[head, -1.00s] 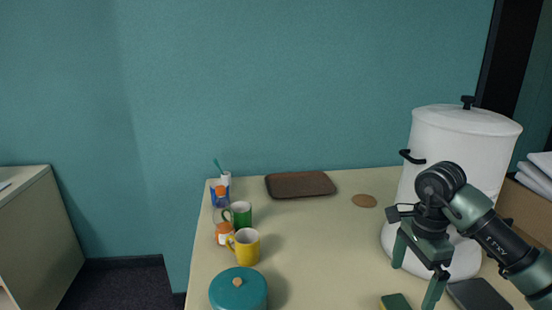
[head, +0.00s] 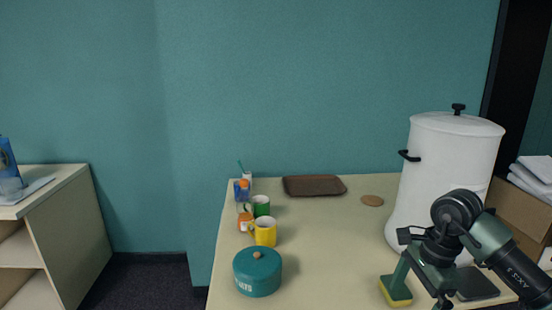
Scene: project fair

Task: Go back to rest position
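My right gripper (head: 420,291) comes in from the right over the front right part of the table (head: 335,255). Its two fingers are apart, with nothing seen between them. My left gripper is not in view.
A large white lidded urn (head: 440,165) stands behind my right arm, with a dark flat object (head: 475,284) in front of it. A teal canister (head: 257,276), yellow mug (head: 265,232) and green mug (head: 261,206) stand left. A brown tray (head: 314,186) lies at the back. The table's middle is clear.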

